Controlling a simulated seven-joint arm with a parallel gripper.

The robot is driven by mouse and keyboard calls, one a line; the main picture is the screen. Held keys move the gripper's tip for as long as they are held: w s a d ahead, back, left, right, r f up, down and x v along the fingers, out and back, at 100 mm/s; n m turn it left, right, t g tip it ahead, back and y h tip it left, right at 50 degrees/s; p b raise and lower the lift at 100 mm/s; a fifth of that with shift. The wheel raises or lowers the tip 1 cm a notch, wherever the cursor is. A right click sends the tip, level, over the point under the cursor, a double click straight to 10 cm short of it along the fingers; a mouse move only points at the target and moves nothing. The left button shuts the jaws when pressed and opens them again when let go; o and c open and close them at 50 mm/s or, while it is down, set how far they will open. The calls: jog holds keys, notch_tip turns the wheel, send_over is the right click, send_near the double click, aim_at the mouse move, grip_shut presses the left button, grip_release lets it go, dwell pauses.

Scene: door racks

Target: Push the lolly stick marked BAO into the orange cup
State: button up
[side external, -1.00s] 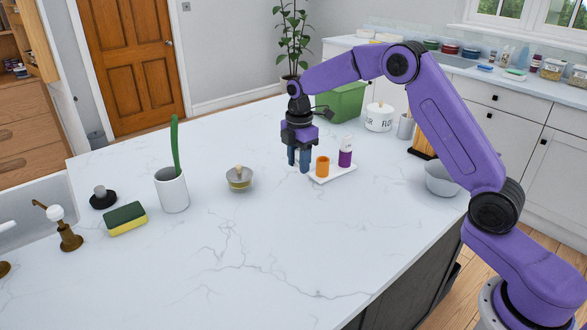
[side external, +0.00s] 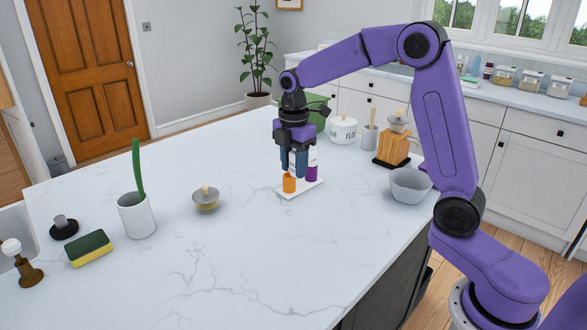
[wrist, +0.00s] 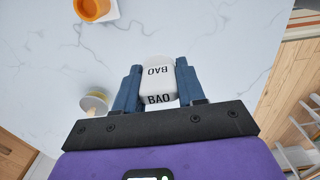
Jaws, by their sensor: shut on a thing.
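My gripper (side external: 294,170) is shut on a white lolly stick (wrist: 158,80), and the wrist view shows BAO printed on it twice. In the side view my fingers hide most of that stick. The orange cup (side external: 289,185) stands on a small white tray, just in front of my fingers in that view. In the wrist view the orange cup (wrist: 92,8) is at the top left, apart from the held stick and cut by the frame edge. A purple cup (side external: 311,173) stands on the tray to the right, with a white piece showing above it.
The white tray (side external: 300,190) sits on the marble counter. A white cup with a green stick (side external: 137,215), a sponge (side external: 90,248) and a grey bowl (side external: 410,186) stand farther off. The front counter is clear.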

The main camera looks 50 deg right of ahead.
jog(key=w+d, duration=0.7)
jog(key=w, duration=0.2)
jog(key=shift+w+m, duration=0.15)
jog(key=shift+m, duration=0.15)
jog(key=shift+d, duration=0.1)
jog(key=shift+f, duration=2.85)
jog(key=shift+f, duration=0.95)
jog(key=o, duration=1.1)
jog(key=shift+f, duration=0.1)
notch_tip(320, 180, up, 18)
